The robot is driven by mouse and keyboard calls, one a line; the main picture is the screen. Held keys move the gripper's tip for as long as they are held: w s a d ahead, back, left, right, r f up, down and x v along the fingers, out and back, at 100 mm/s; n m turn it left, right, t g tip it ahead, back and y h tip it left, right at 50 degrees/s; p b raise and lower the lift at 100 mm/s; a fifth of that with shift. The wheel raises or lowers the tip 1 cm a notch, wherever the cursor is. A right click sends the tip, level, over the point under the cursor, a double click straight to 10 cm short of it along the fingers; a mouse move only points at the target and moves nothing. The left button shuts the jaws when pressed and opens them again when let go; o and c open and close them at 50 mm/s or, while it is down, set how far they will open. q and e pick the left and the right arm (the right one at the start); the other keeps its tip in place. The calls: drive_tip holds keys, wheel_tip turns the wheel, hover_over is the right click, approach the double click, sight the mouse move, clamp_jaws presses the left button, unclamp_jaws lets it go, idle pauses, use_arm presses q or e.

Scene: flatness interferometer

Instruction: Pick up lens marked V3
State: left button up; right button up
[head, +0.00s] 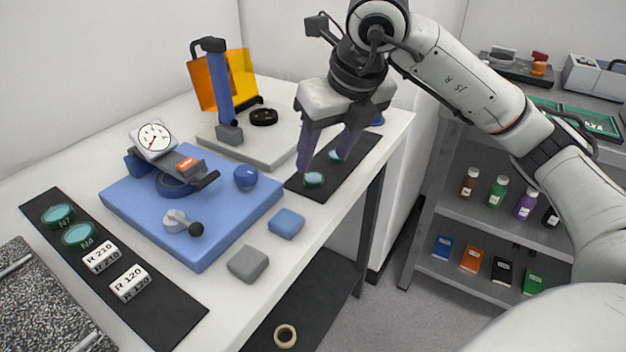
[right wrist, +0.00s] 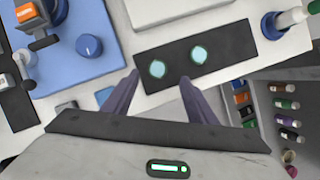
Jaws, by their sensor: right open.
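Two pale teal round lenses lie on a dark mat at the table's right end: a near lens (head: 313,180) and a far lens (head: 335,155). No marking is readable on either, so I cannot tell which is V3. My right gripper (head: 321,167) is open and empty over this mat, fingers pointing down. In the right wrist view, the left lens (right wrist: 157,69) shows between and just beyond the fingertips (right wrist: 159,76); the other lens (right wrist: 198,55) is to its right. Two more teal lenses (head: 58,215) (head: 79,236) with dark markings lie on the left mat. My left gripper is out of view.
A blue base (head: 230,213) with a dial gauge (head: 153,136) stands mid-table. Behind it is a pale plate (head: 220,146) with a blue post and orange screen. White R 120 (head: 130,283) and R 210 blocks, a blue block (head: 286,223) and a grey block (head: 248,263) lie nearer.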

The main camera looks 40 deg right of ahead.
sight(314, 176)
drive_tip(key=x, duration=0.5)
drive_tip(key=shift+s+a, duration=0.1)
drive_tip(key=shift+a, duration=0.2)
drive_tip(key=c, duration=1.1)
